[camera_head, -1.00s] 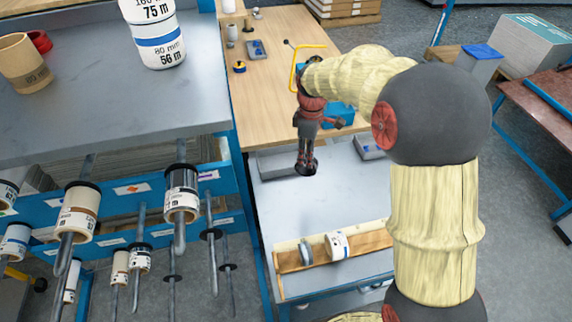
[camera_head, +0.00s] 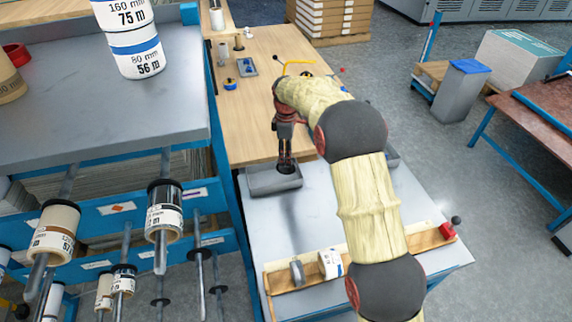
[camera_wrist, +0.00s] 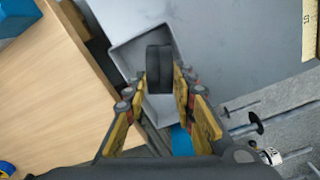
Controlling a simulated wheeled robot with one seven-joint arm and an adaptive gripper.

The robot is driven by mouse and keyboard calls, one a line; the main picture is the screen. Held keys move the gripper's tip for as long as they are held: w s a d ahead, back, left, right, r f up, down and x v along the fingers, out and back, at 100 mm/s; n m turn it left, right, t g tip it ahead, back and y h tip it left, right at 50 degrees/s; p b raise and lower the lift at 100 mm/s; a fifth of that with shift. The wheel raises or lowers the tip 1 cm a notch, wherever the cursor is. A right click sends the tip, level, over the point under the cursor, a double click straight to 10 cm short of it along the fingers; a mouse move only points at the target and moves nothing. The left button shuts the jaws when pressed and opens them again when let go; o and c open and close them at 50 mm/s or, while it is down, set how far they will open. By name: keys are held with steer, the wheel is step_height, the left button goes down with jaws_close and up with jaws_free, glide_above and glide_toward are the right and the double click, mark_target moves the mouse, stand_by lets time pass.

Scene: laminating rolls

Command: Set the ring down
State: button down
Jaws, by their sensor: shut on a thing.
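A dark ring (camera_wrist: 159,68) is held between the fingertips of my gripper (camera_wrist: 161,88) in the wrist view. The ring is over a shallow grey tray (camera_wrist: 125,56), and whether it touches the tray floor I cannot tell. In the head view my gripper (camera_head: 285,157) points down at the left grey tray (camera_head: 262,184), which sits at the back left of the grey table (camera_head: 320,216). The ring (camera_head: 286,168) shows there as a small dark shape at the fingertips.
A wooden rack (camera_head: 278,284) with a grey ring (camera_head: 297,271) and a white roll (camera_head: 331,263) lies along the table's front. A blue frame with rolls on rods (camera_head: 163,222) stands at left. My arm hides part of another grey tray (camera_head: 392,157).

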mark_target(286, 170)
steer(key=shift+w+f+b, duration=0.3)
steer(key=shift+w+f, duration=0.05)
steer(key=shift+f, duration=0.5)
steer(key=shift+w+f+b, duration=0.3)
steer(key=shift+f, duration=0.6)
steer(key=shift+w+f+b, duration=0.3)
steer(key=shift+w+f, duration=0.05)
steer(key=shift+f, duration=0.5)
steer(key=shift+f, duration=0.1)
steer(key=c, duration=1.5)
jaws_free()
